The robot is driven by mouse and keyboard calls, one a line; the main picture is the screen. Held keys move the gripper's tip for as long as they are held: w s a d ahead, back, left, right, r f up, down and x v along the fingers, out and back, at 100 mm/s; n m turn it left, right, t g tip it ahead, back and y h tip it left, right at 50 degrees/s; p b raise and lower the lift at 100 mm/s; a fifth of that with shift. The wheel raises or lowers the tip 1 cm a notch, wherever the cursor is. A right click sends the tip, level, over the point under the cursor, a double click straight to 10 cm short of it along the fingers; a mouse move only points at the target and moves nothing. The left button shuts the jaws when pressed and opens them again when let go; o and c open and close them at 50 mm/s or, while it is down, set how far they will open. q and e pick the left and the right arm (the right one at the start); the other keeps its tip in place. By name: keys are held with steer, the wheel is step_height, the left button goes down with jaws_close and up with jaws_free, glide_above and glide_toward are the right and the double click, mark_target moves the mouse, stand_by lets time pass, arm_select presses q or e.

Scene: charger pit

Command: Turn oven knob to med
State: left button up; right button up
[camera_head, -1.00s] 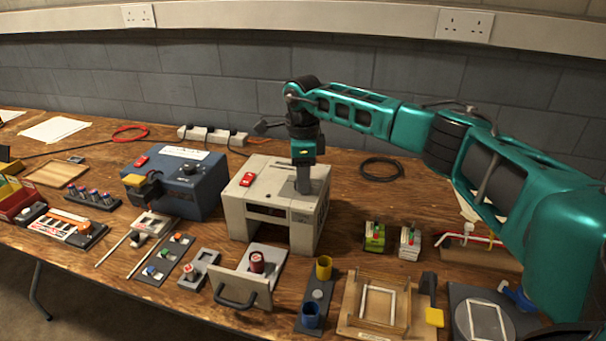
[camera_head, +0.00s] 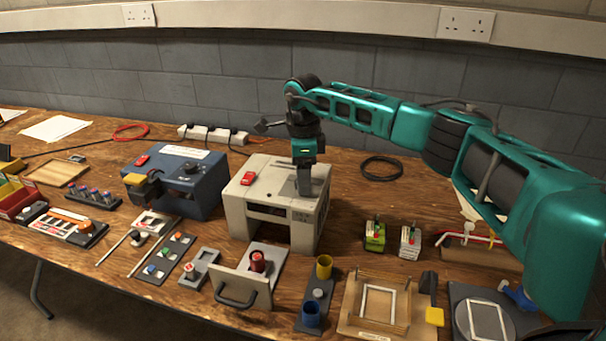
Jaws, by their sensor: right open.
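A beige box-shaped appliance (camera_head: 238,211) stands at the middle of the table, with a dark slot in its front face. My right gripper (camera_head: 304,190) points down at the right part of its top, and its fingertips look close to that surface. Whether they touch it, or a knob lies under them, I cannot tell. A blue box (camera_head: 188,198) stands to the left, with a dark round knob (camera_head: 189,168) on its sloped top; my gripper is well to the right of it. No "med" marking is legible. My left gripper is out of view.
A red object (camera_head: 247,178) lies on the box. Small fixtures crowd the front edge; a black cable coil (camera_head: 381,168) lies behind.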

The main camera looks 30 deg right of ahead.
steer(key=shift+r, duration=0.1)
step_height(320, 180, up, 13)
stand_by(0.4)
steer(key=shift+s+f, duration=0.1)
steer(key=shift+f, duration=0.1)
stand_by(0.3)
